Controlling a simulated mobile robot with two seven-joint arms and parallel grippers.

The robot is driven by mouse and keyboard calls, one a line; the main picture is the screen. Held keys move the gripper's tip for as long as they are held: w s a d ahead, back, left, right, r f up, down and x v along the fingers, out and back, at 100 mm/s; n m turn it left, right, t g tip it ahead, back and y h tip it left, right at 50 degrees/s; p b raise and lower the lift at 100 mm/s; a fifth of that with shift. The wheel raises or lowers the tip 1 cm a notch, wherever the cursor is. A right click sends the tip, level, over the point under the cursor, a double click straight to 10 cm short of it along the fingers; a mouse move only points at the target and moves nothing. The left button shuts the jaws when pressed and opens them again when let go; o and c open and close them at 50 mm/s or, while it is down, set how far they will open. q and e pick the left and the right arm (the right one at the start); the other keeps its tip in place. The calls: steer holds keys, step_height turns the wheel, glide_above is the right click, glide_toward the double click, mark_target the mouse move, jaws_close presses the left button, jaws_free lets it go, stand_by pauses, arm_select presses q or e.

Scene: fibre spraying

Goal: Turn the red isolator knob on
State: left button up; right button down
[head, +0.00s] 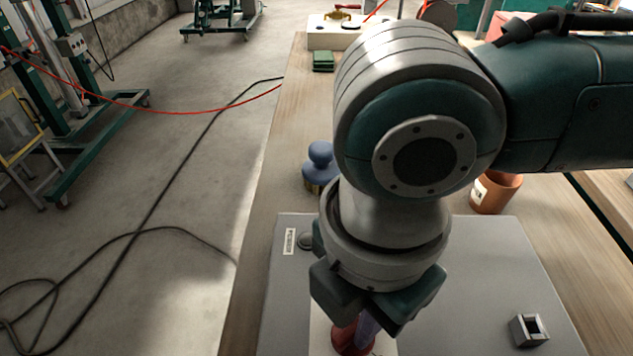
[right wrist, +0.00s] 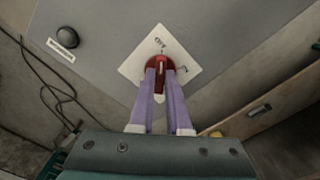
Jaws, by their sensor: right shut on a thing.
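The red isolator knob (head: 352,338) sits on a white plate (head: 384,345) on the grey panel box, low in the head view. My right gripper (head: 362,330) reaches down over it and hides part of it. In the right wrist view the two purple fingers of my right gripper (right wrist: 160,82) are closed around the red knob (right wrist: 160,64). The white plate (right wrist: 134,67) shows as a tilted diamond there, with dark marks beside the knob. My left gripper is not in view.
The grey box (head: 480,275) has a dark button (head: 306,241) and a square socket (head: 530,330). Cables lie across the floor at left.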

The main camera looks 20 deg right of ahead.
steer(key=shift+r+m+p, duration=0.2)
steer(key=shift+m+p, duration=0.4)
steer(key=shift+p, duration=0.15)
steer(key=m+p, duration=0.5)
steer(key=p, duration=0.1)
steer(key=shift+s+m, duration=0.1)
steer(key=shift+m, duration=0.3)
steer(key=m+p, duration=0.3)
steer(key=m, duration=0.1)
steer(key=shift+m, duration=0.3)
steer(key=shift+f+m+p, duration=0.15)
steer(key=shift+m+p, duration=0.95)
steer(key=shift+m, duration=1.1)
steer(key=c, duration=0.9)
jaws_free()
